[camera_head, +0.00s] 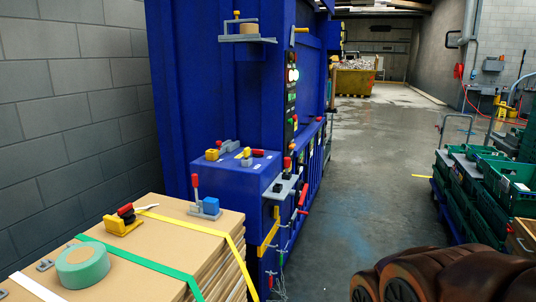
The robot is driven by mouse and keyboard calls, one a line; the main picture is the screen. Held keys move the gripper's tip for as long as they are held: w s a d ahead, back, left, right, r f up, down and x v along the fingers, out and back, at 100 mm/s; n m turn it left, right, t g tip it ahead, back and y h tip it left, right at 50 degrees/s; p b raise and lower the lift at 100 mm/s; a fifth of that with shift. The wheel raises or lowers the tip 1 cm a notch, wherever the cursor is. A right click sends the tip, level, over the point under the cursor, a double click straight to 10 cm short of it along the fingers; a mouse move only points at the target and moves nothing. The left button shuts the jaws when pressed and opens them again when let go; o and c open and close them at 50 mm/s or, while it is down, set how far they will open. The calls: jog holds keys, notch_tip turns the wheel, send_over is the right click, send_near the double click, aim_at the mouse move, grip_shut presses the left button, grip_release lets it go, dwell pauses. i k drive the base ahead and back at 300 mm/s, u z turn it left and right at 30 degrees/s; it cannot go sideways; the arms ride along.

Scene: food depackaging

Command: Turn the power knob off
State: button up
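A tall blue machine (221,80) stands left of centre. On its right-hand face a narrow dark control panel (289,110) carries round white lights (292,75) and small red, yellow and green parts. A small red-and-yellow control (294,122) sits low on this panel. I cannot tell which control is the power knob, or how it is set, because the panel is seen edge-on and small. My gripper is not in view.
A stack of cardboard (185,240) at lower left bears green tape (84,265) and tools. Green crates (485,205) stand at right. The concrete aisle (365,190) between is clear. A dark brown rounded object (450,275) fills the lower right corner. A yellow skip (354,82) stands far back.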

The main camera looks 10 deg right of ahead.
aim_at(257, 153)
jog(key=z, duration=0.45)
jog(key=i, duration=3.15)
jog(key=u, duration=2)
